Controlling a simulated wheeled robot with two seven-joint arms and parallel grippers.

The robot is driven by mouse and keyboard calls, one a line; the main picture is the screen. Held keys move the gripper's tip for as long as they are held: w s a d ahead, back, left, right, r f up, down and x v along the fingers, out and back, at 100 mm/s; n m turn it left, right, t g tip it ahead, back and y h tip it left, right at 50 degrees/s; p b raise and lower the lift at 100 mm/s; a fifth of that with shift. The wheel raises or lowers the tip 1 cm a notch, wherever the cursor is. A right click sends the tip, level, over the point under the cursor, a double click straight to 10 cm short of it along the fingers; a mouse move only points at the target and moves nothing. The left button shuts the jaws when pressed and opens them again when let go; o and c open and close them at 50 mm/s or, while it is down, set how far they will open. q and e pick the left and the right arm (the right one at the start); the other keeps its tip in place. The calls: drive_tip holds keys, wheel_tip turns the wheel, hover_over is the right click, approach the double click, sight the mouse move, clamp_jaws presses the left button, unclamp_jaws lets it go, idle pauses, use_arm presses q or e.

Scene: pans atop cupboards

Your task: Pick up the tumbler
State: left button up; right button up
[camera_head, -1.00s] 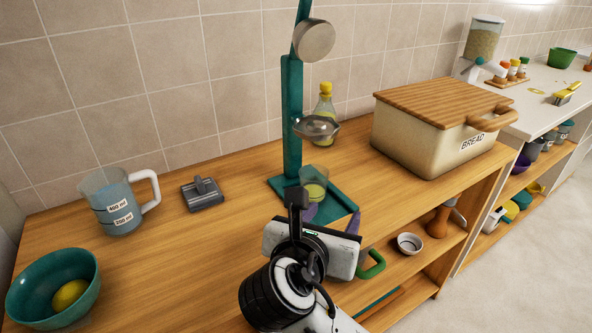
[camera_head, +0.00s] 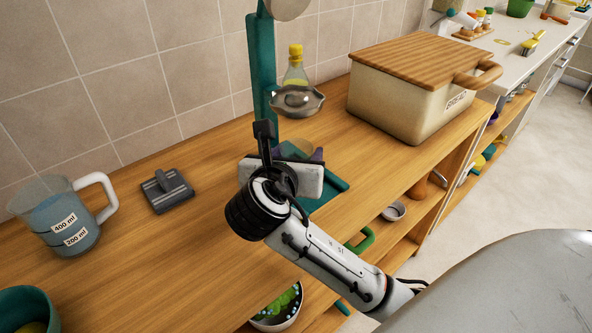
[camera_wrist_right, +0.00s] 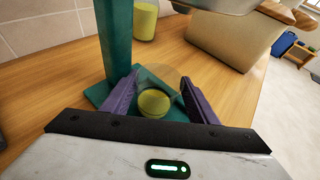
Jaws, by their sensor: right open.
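The tumbler (camera_wrist_right: 154,102) is a clear glass with yellow-green liquid, on the teal base of the press stand (camera_head: 262,75). In the head view my right gripper hides most of it; only part of its rim (camera_head: 303,145) shows. My right gripper (camera_wrist_right: 158,84) is open, its two purple fingers on either side of the tumbler in the right wrist view. I cannot tell whether either finger touches the glass. In the head view the right gripper (camera_head: 303,156) is at the stand's base. My left gripper is not in view.
A metal bowl part (camera_head: 297,100) of the stand overhangs the tumbler, with a yellow-capped bottle (camera_head: 295,70) behind. A bread box (camera_head: 405,100) stands to the right. A measuring jug (camera_head: 65,215) and grey tool (camera_head: 167,190) are left, with bare counter between.

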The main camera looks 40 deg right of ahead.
sight(300, 150)
drive_tip(key=shift+x, duration=1.5)
drive_tip(key=c, duration=0.8)
